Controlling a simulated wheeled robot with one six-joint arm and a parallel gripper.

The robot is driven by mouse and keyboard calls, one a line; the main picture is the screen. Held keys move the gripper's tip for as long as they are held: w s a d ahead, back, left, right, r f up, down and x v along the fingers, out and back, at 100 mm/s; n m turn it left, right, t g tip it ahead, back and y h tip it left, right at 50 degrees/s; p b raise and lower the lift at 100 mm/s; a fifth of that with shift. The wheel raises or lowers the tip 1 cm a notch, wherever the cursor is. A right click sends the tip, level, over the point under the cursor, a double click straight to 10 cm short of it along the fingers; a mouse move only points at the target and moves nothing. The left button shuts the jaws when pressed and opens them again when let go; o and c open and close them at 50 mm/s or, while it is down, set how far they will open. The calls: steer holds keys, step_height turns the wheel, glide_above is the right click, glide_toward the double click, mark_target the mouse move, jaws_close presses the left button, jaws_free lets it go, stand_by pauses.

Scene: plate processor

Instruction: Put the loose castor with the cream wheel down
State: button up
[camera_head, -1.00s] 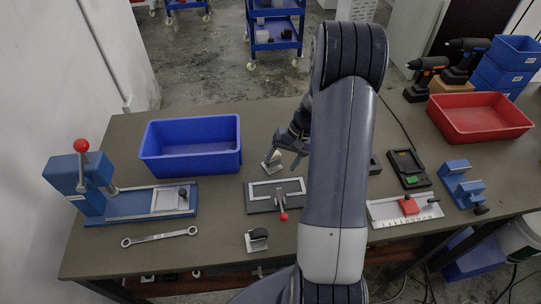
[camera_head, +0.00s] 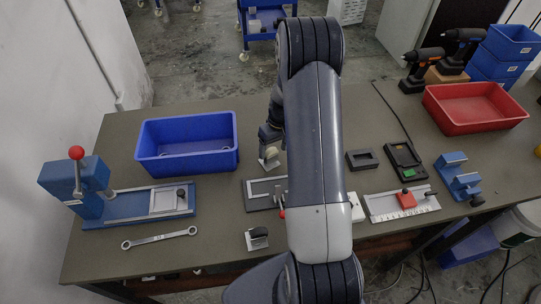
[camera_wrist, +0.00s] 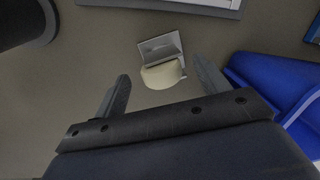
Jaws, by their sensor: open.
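The castor with the cream wheel (camera_head: 271,154) rests on the bench just behind the grey plate fixture (camera_head: 262,194). In the wrist view its cream wheel (camera_wrist: 163,74) faces my gripper, with its metal plate beyond. My gripper (camera_wrist: 161,68) is open, with one finger on each side of the wheel and a clear gap to both. In the head view my gripper (camera_head: 270,134) is just above and behind the castor, partly hidden by my arm.
A blue bin (camera_head: 188,172) stands to the left of the castor. A second castor with a dark wheel (camera_head: 257,238) lies near the front edge. A blue press (camera_head: 75,180) is at far left. My arm hides part of the fixture. A red bin (camera_head: 475,122) stands at right.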

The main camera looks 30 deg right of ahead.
mark_target(273, 149)
steer(key=shift+w+a+f+p, duration=0.1)
steer(key=shift+a+f+p, duration=0.1)
steer(key=shift+f, duration=0.65)
steer(key=shift+w+a+f+p, duration=0.1)
steer(key=shift+f+p, duration=0.05)
steer(key=shift+f, duration=0.7)
steer(key=c, duration=1.3)
steer(key=shift+r, duration=0.1)
